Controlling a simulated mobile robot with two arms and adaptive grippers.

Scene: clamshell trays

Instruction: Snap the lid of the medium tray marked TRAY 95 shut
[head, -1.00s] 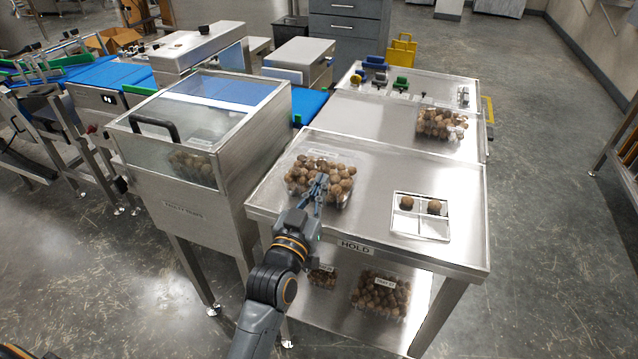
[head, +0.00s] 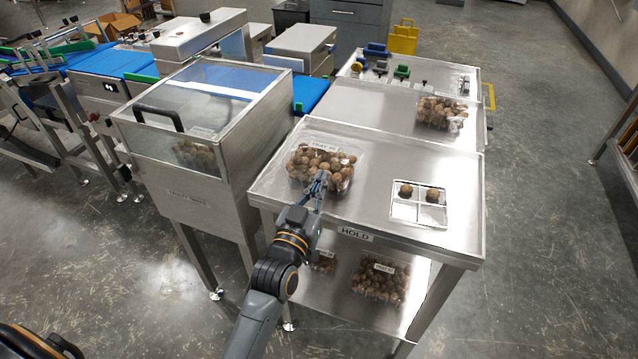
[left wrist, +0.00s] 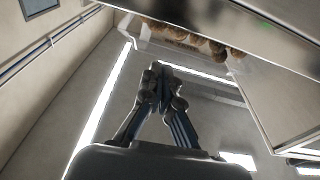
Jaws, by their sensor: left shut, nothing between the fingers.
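A clear clamshell tray (head: 345,186) full of round brown nuts sits at the back left of the HOLD table. Its white label (head: 329,149) looks like a TRAY mark, but I cannot read the number surely. Whether its clear lid is fully shut I cannot tell. My left gripper (head: 319,180) is shut and empty at the tray's front side, its fingertips overlapping the tray edge in the head view; contact is unclear. In the left wrist view the gripper fingers (left wrist: 163,78) are together, with the tray (left wrist: 150,32) and its nuts beyond them.
A partitioned square dish (head: 419,211) with two nuts stands at right on the table. Another filled tray (head: 441,113) is on the table behind. Several trays are on the lower shelf (head: 335,305). A steel cabinet with clear cover (head: 213,95) stands close at left.

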